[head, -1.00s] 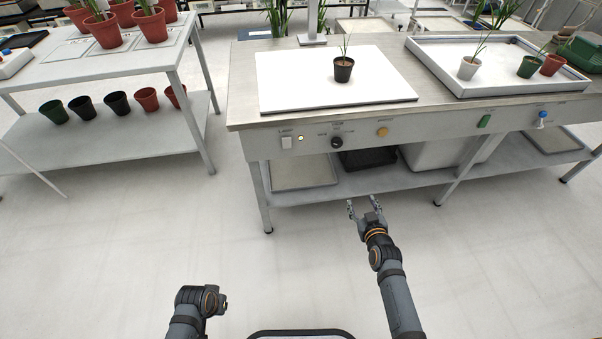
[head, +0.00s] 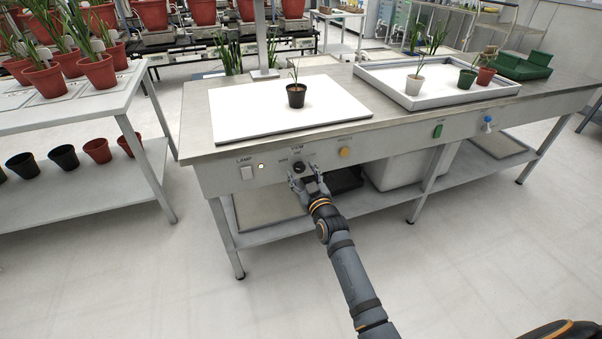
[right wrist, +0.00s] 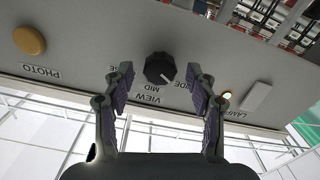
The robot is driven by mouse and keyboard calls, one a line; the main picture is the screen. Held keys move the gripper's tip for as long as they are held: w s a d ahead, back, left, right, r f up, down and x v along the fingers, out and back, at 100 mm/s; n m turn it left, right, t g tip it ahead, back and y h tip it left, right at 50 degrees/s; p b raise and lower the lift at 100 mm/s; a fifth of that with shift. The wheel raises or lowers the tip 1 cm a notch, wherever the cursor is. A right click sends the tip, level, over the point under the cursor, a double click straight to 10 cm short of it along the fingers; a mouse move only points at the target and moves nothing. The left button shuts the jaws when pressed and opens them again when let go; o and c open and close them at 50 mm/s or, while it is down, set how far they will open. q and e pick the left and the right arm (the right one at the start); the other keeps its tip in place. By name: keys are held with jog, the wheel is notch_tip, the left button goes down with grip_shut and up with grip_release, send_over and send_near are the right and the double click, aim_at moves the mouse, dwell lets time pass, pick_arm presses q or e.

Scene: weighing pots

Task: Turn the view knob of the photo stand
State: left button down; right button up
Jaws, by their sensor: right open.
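The black view knob (head: 299,167) is on the front panel of the photo stand (head: 360,146). In the right wrist view the knob (right wrist: 160,68) is between and just beyond my fingertips, its white mark pointing to the lower right, toward a label ending in "DE". My right gripper (head: 304,177) is open in front of the panel, with one finger on each side of the knob; it also shows in the right wrist view (right wrist: 159,76). Gaps show between the fingers and the knob. My left gripper is out of view.
The white lamp switch (head: 246,172) and a lit lamp are left of the knob. The orange photo button (head: 345,152) is right of it. A small potted plant (head: 296,95) stands on the white board (head: 240,120). Clear floor lies in front.

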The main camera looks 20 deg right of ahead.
jog(key=shift+w, duration=0.55)
jog(key=shift+c, duration=0.4)
jog(key=c, duration=1.1)
jog(key=shift+o, duration=0.2)
